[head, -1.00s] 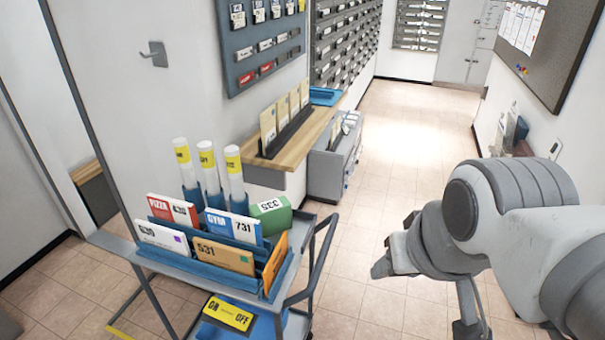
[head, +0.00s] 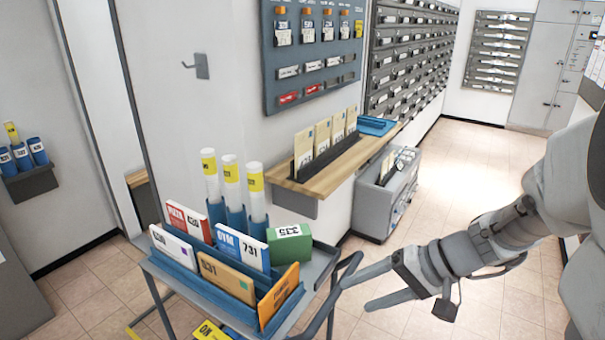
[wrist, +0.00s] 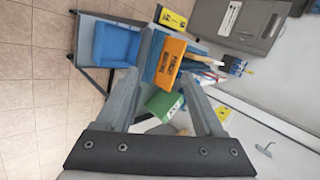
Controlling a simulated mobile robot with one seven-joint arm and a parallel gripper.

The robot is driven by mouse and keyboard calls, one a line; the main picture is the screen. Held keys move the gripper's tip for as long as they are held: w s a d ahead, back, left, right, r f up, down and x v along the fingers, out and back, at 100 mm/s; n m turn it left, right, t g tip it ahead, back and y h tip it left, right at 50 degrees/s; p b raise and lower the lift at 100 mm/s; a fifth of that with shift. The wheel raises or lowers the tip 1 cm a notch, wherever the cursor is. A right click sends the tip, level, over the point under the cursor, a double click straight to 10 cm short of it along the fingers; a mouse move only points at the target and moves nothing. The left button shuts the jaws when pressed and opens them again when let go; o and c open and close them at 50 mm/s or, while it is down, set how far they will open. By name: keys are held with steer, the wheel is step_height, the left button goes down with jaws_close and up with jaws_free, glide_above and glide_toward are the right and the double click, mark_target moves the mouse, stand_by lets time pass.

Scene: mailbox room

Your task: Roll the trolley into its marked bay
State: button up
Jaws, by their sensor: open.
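The trolley (head: 322,262) is a grey frame at the lower middle of the head view, loaded with blue holders of numbered parcels, envelopes and white tubes. Its dark push handle (head: 331,298) rises at the trolley's right side. My gripper (head: 357,295) is open, with its fingers pointing left at the handle. The tips are at or very near the bar; I cannot tell if they touch it. In the wrist view, my open fingers (wrist: 178,78) spread over the trolley (wrist: 108,17). A yellow floor line (head: 133,332) shows beside the trolley at lower left; the rest of any marked bay is out of view.
A wooden shelf (head: 300,185) with envelopes juts from the wall behind the trolley. A wall holder with blue tubes (head: 30,180) is at far left. Tiled floor (head: 450,180) is clear to the right.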

mark_target(337, 289)
steer(key=w+d+f+m+t+y+b, duration=0.2)
steer(key=w+d+f+m+t, duration=0.15)
steer(key=w+d+f, duration=0.35)
steer(key=shift+s+f+b+x, duration=0.1)
steer(key=shift+b+x, duration=0.8)
steer(key=shift+x, duration=1.25)
steer(key=shift+s+f+b+x, duration=0.1)
steer(key=shift+b+x, duration=0.75)
steer(key=shift+x, duration=1.3)
steer(key=shift+s+f+b+x, duration=0.15)
steer(key=shift+b+x, duration=0.75)
steer(key=shift+x, duration=1.25)
steer(key=shift+c, duration=0.3)
jaws_close()
